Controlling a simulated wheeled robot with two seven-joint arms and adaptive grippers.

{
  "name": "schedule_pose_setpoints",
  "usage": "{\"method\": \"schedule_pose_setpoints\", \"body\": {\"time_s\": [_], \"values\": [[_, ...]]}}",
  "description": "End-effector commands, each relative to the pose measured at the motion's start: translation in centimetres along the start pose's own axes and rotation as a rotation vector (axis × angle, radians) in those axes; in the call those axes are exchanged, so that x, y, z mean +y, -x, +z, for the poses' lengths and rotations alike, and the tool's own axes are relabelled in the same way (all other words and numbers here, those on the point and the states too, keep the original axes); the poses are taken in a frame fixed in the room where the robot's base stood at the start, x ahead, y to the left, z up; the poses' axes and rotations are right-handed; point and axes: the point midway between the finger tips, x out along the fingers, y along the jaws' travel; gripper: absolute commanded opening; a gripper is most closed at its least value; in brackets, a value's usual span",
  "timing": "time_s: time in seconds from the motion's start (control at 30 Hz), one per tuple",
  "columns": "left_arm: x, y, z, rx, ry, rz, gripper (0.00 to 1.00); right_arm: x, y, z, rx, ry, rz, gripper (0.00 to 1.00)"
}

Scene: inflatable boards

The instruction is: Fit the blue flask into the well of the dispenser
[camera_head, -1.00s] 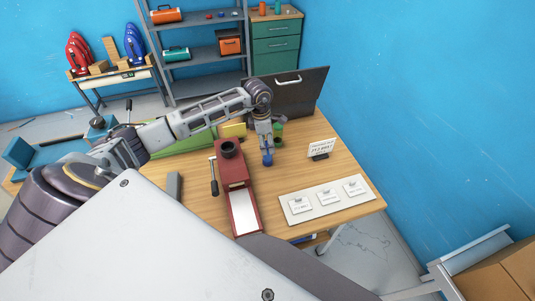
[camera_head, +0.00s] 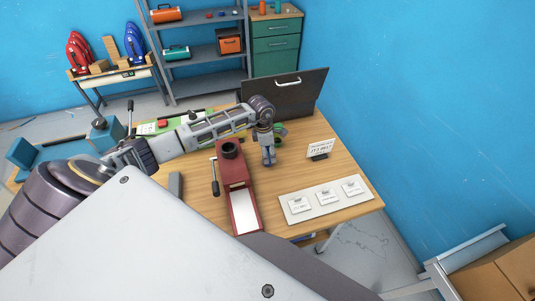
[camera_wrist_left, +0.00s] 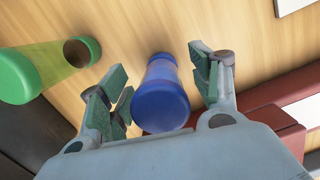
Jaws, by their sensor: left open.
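The blue flask (camera_wrist_left: 161,98) stands on the wooden table, between the spread fingers of my left gripper (camera_head: 268,158). In the wrist view it has a gap on each side, so the gripper is open around it and not closed on it. In the head view the gripper mostly hides the flask. The red dispenser (camera_head: 242,205) stands just left of the gripper; its dark round well (camera_head: 229,149) is on top at the far end. Part of the dispenser also shows at the lower right of the wrist view (camera_wrist_left: 278,118). My right gripper is not in view.
A white board with several labels (camera_head: 325,199) and a sign (camera_head: 320,149) are to the right. A dark case lid (camera_head: 290,95) rises behind. Bare table lies between gripper and board.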

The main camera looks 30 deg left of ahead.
Motion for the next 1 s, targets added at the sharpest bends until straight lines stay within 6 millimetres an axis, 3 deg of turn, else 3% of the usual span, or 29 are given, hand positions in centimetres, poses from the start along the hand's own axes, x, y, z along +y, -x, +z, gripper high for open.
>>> {"method": "schedule_pose_setpoints", "body": {"time_s": [0.37,0.8,1.0], "values": [[0.02,-0.01,-0.01,0.000,0.000,0.000,0.64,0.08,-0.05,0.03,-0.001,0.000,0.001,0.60],[0.05,0.04,0.01,-0.001,0.000,0.001,0.11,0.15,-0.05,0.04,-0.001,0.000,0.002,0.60],[0.05,0.05,0.01,-0.001,0.000,0.001,0.11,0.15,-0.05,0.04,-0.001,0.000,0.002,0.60]]}}
